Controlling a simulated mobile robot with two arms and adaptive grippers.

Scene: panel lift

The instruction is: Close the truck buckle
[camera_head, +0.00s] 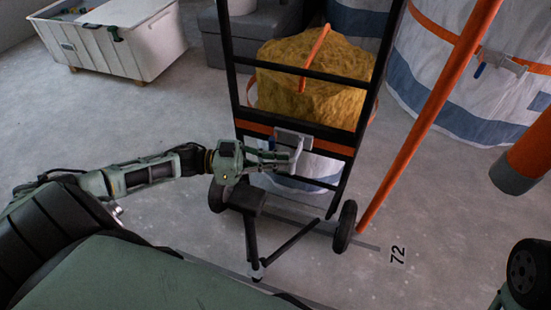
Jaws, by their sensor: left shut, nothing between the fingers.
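A black hand truck (368,110) stands upright in the middle of the head view. An orange strap (335,146) runs across its frame. The grey metal truck buckle (293,136) sits on this strap. A light grey lever-like part (297,156) stands out below it; I cannot tell whether the buckle is fully closed. My left gripper (286,158) comes in from the left and is shut and empty, with its fingers at the buckle's lower side. Whether they touch it is unclear, and the fingers partly cover the buckle's lower left. My right gripper is out of view.
A yellow wrapped load (330,85) sits behind the truck frame. An orange pole (430,110) leans at the right, near the truck's wheel (345,226). Large white and blue sacks (430,75) stand behind. A white bin (150,45) is at the far left. The floor at left is clear.

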